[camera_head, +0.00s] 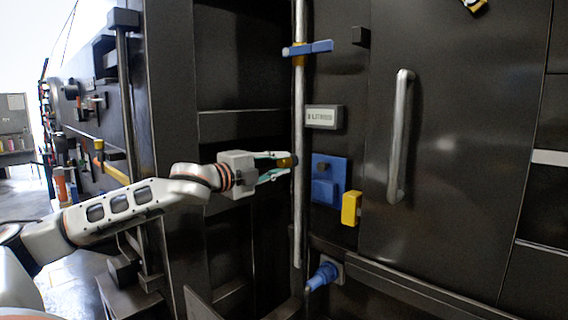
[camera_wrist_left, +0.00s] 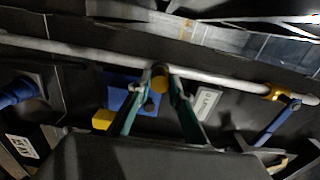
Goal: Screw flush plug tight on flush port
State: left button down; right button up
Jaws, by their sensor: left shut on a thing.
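My left gripper (camera_head: 283,168) comes in from the left and is shut on a small brass-coloured piece, the flush plug (camera_head: 287,161), at the vertical silver pipe (camera_head: 298,215). In the left wrist view the plug's round yellow end (camera_wrist_left: 160,83) shows between the two teal fingers (camera_wrist_left: 156,92), in line with the pipe (camera_wrist_left: 95,52). The flush port is hidden behind the plug and fingers. I cannot tell whether the plug is seated on it or a little apart. My right gripper is not in view.
A blue valve handle (camera_head: 308,48) crosses the pipe above. Right of the pipe are a grey label plate (camera_head: 324,117), a blue box (camera_head: 325,190), a yellow block (camera_head: 351,208) and a door handle (camera_head: 400,135). A blue fitting (camera_head: 322,275) sticks out below.

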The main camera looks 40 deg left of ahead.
pick_arm(q)
jog(key=m+p, duration=0.2)
jog(key=m, duration=0.1)
jog(key=shift+r, duration=0.2)
jog(key=shift+m+p, duration=0.6)
jog(key=shift+m, duration=0.3)
jog(key=shift+f, duration=0.1)
jog(key=shift+m, duration=0.3)
jog(key=shift+m, duration=0.5)
jog(key=m, duration=0.4)
